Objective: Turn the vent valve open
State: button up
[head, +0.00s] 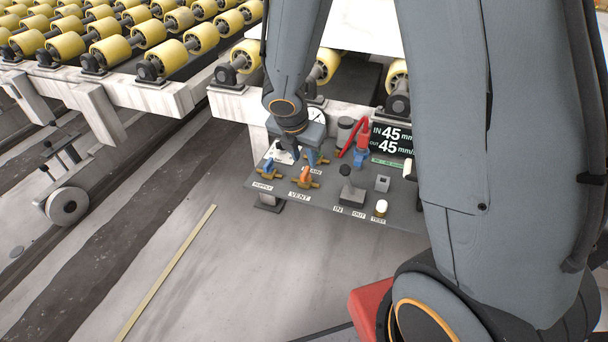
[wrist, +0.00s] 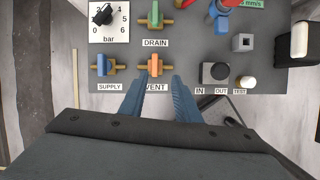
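The vent valve (wrist: 154,65) has an orange handle on a brass body. Its handle stands crosswise to the brass pipe, which runs left to right in the wrist view. In the head view the vent valve (head: 304,178) sits near the panel's front edge, behind the VENT label (head: 300,196). My gripper (wrist: 159,80) is open and empty, its two blue fingers well apart. The fingertips lie just short of the valve in the wrist view, one to each side of it. The left finger partly covers the VENT label. Height above the panel is hard to tell.
The blue-handled supply valve (wrist: 102,65) is close on the left. The green-handled drain valve (wrist: 155,14) is behind. A pressure gauge (wrist: 108,20) is at back left. Rollers (head: 150,35) stand beyond.

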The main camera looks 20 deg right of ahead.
aim_at(305, 171)
jog(key=shift+n, duration=0.7)
jog(key=b+x, duration=0.1)
jog(key=x, duration=0.2)
jog(key=b+x, duration=0.1)
jog(key=x, duration=0.2)
jog(key=a+b+x, duration=0.1)
jog(key=x, duration=0.1)
jog(key=shift+w+d+f+b, duration=0.15)
jog(key=shift+w+f+b, duration=0.25)
jog(key=shift+w, duration=0.1)
grip_shut()
